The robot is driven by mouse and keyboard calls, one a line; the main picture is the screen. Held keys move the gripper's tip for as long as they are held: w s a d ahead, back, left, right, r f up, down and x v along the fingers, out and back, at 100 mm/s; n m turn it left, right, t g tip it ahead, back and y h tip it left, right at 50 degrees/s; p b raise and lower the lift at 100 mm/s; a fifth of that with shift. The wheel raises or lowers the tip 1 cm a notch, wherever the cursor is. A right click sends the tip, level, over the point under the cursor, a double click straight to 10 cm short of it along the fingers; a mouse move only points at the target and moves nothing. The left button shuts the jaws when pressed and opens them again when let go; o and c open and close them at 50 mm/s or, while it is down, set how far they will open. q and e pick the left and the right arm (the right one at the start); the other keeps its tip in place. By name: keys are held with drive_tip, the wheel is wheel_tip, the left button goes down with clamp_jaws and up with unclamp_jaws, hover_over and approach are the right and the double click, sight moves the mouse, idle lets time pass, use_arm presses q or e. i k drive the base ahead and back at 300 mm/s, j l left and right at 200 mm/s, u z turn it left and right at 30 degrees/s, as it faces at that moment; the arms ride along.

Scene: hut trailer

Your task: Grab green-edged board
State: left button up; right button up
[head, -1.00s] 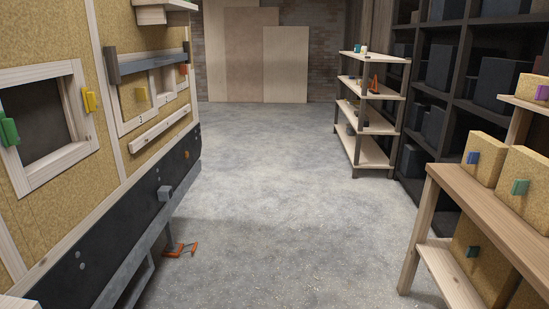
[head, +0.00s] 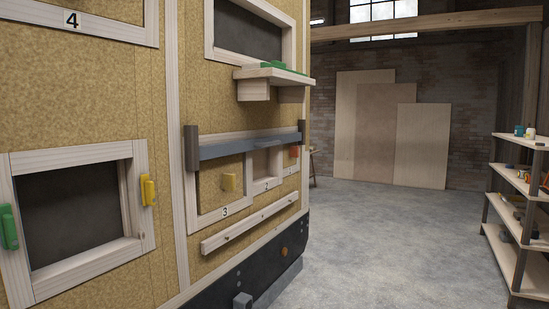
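I cannot pick out a board with a clear green edge. A flat green item (head: 267,66) lies on a small wooden ledge (head: 272,76) high on the hut wall; only its low profile shows. A green block (head: 8,227) sits on the left side of a framed opening (head: 75,215) at the lower left, and a yellow block (head: 148,190) sits on its right side. Neither of my grippers is in view.
The tan hut wall (head: 90,100) fills the left, with a grey bar (head: 250,145) across numbered bays and a wooden rail (head: 250,223) below. Open concrete floor (head: 390,250) lies right of it. A shelf rack (head: 520,215) stands far right; tall panels (head: 420,145) lean at the back.

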sight(274, 63)
drive_tip(key=i+l+u, duration=0.3)
drive_tip(key=u, duration=0.25)
drive_tip(key=i+l+u, duration=0.1)
drive_tip(key=l+u, duration=0.85)
drive_tip(key=l, duration=3.05)
